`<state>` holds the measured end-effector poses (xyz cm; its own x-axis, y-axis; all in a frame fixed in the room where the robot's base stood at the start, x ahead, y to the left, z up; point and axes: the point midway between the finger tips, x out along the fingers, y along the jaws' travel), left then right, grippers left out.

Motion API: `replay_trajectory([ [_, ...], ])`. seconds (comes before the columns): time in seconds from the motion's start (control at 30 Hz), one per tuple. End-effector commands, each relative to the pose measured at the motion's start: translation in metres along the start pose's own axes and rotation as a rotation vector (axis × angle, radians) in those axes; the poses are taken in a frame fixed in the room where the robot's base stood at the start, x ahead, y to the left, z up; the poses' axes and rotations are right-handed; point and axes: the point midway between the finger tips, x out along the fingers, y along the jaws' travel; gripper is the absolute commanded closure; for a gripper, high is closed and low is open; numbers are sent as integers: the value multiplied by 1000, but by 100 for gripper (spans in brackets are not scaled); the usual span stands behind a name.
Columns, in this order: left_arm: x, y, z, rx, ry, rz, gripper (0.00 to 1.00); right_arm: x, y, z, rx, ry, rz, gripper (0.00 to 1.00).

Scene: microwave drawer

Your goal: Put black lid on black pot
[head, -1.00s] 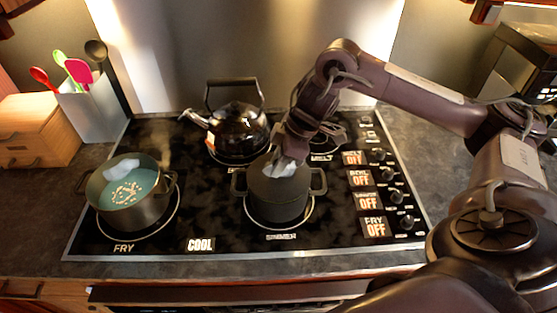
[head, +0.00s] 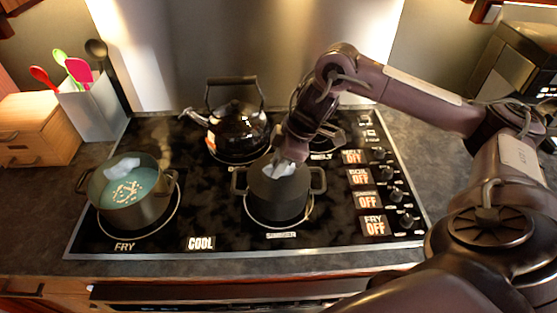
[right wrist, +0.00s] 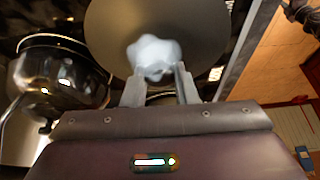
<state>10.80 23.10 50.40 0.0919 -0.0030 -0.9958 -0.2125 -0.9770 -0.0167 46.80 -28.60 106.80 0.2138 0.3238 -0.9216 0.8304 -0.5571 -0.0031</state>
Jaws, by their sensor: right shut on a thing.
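The black pot (head: 277,206) stands on the front right burner of the stove, with its two side handles showing. The black lid (head: 264,176) lies over the pot's mouth, roughly level; I cannot tell whether its rim rests fully on the pot. My right gripper (head: 284,169) comes down from above and is shut on the lid's pale knob. In the right wrist view the lid (right wrist: 185,25) shows as a round disc, with the whitish knob (right wrist: 153,55) at the fingertips (right wrist: 159,82). My left gripper is not in view.
A shiny black kettle (head: 238,133) stands close behind the pot. An open pot (head: 137,207) with blue-green liquid sits on the front left burner. Control knobs (head: 395,197) line the stove's right side. A utensil holder (head: 94,108) and wooden box (head: 38,130) stand at left.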

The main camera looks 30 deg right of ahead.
Motion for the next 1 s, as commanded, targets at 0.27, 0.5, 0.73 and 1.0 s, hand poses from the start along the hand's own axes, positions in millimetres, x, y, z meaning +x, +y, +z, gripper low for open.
replay_trajectory([
  [0.27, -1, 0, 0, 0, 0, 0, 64, 0, 0, 0, 0, 1, 1, 100],
  [0.5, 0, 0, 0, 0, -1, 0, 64, 0, 0, 0, 0, 1, 1, 53],
  [0.73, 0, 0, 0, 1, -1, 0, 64, 0, 0, 0, 0, 1, 0, 49],
  [1.0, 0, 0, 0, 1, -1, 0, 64, 0, 0, 0, 0, 0, 0, 27],
])
